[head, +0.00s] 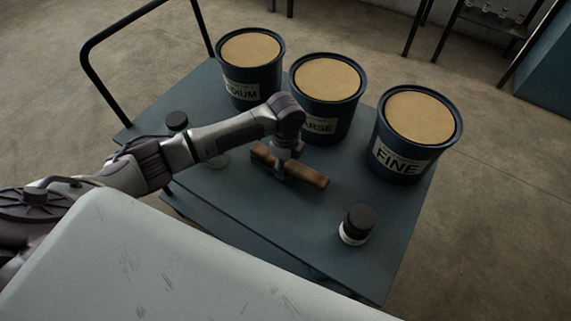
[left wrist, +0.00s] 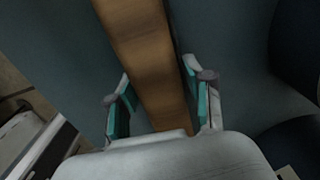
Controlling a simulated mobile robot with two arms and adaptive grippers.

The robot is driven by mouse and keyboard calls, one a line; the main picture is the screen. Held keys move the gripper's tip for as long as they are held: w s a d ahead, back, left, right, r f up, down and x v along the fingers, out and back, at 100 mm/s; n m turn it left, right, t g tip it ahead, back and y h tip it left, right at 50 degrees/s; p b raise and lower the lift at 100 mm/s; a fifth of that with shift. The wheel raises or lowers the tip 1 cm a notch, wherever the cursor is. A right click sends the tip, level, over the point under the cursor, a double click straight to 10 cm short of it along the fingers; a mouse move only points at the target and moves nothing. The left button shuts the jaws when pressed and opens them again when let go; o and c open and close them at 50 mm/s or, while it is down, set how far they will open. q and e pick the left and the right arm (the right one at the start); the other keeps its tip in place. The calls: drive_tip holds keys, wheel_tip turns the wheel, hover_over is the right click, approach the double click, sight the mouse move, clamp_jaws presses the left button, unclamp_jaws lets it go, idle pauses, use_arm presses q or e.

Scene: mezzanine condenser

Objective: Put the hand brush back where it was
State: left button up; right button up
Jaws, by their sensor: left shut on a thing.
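The hand brush (head: 312,179) is a long brown wooden piece on or just above the blue-grey cart top (head: 235,200), in front of the COARSE bucket. I cannot tell whether it touches the surface. My left gripper (head: 283,170) reaches down from above and is shut on the hand brush near its middle. In the left wrist view the brush (left wrist: 145,55) runs between the two teal-padded fingers (left wrist: 158,105). Its bristles are hidden. My right gripper is not in view.
Three dark blue buckets with tan contents stand along the far side: MEDIUM (head: 250,70), COARSE (head: 325,95), FINE (head: 415,130). A black-capped jar (head: 357,222) stands near the right front; another black cap (head: 177,120) shows behind my arm. A black handrail (head: 88,75) rises at left.

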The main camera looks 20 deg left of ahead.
use_arm(q)
drive_tip(key=o, duration=1.2)
drive_tip(key=shift+f, duration=0.1)
wheel_tip(320, 180, up, 12)
drive_tip(key=shift+r+p, duration=0.15)
drive_tip(key=shift+p, duration=0.5)
drive_tip(key=shift+d, duration=0.1)
